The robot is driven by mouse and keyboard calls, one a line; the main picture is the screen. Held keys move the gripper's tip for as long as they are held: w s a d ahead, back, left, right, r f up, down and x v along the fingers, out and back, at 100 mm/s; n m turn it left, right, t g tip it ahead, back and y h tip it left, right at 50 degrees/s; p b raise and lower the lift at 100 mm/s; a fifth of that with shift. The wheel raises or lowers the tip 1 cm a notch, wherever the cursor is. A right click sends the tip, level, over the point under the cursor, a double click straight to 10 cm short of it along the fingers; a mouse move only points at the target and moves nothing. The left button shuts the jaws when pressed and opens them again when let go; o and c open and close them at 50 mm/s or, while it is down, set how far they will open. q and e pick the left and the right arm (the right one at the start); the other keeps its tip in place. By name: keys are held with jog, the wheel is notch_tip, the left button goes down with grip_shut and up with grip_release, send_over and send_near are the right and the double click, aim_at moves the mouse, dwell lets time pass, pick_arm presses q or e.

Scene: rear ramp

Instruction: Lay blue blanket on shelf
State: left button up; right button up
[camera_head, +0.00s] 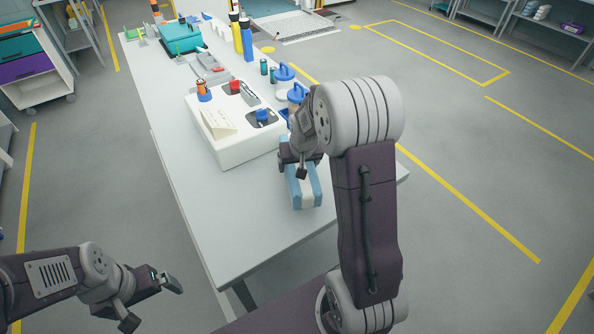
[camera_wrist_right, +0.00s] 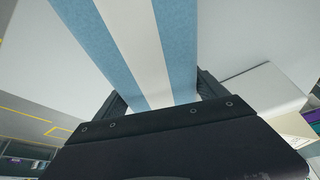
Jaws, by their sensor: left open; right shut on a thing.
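The blue blanket (camera_head: 314,187) is a folded blue bundle with a white band, over the near part of the white table. I cannot tell if it touches the tabletop. My right gripper (camera_head: 293,167) is shut on its far end; my arm hides part of it. In the right wrist view, the blanket (camera_wrist_right: 184,50) runs between the two dark fingers. My left gripper (camera_head: 150,302) is open and empty, left of the table's near end. Shelf units stand at the far right (camera_head: 556,27) and upper left (camera_head: 72,38); which one the task means is unclear.
The white table (camera_head: 245,225) carries a white box (camera_head: 225,150) with a card and knobs, blue-lidded jars (camera_head: 285,72), bottles (camera_head: 246,38) and a teal case (camera_head: 181,36). A drawer cart (camera_head: 28,60) stands at left. Floor right of the table is open, with yellow lines.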

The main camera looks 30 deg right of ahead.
jog(key=s+d+r, duration=0.1)
jog(key=s+r, duration=0.5)
jog(key=s, duration=0.5)
jog(key=shift+d+r, duration=0.2)
